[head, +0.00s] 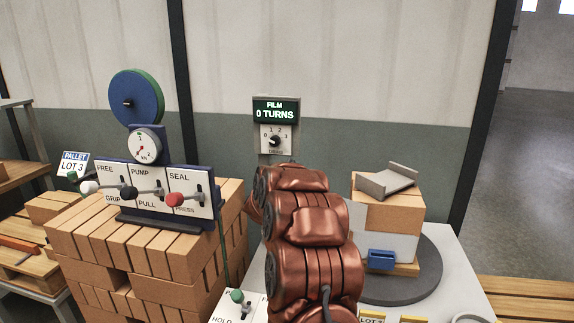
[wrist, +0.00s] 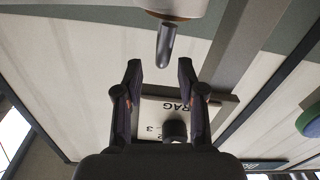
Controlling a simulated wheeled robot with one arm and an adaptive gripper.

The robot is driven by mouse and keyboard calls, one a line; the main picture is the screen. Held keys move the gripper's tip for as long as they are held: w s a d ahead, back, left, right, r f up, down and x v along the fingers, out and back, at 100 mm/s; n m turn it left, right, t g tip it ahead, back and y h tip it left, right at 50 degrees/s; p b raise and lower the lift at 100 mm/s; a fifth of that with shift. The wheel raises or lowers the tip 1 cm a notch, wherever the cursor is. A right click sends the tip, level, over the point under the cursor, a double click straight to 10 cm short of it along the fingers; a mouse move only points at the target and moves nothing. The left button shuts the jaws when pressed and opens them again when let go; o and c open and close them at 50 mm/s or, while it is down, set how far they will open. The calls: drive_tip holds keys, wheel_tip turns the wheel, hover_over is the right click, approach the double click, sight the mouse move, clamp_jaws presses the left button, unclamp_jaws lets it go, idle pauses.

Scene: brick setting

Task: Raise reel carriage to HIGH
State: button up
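The reel carriage cannot be made out for certain; my copper arm hides the middle of the head view. In the wrist view, a pale rounded part with a brown rim (wrist: 180,8) hangs in at the top, and a grey round-ended rod (wrist: 166,44) sticks out from it. My gripper (wrist: 158,68) is open, its two dark fingers apart. The rod's end shows between the fingertips; I cannot tell whether it lies within their reach. Behind them is the drag panel (wrist: 160,107) with its dark knob (wrist: 174,130). No HIGH mark is readable.
The film display (head: 275,112) reads 0 TURNS above a dial (head: 275,141). Right of my arm, bricks (head: 390,215) with a pale band and a blue block (head: 381,259) stand on a grey turntable (head: 425,285). A lever panel (head: 150,190) stands on bricks at left.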

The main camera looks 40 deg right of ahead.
drive_tip(key=shift+v, duration=2.5)
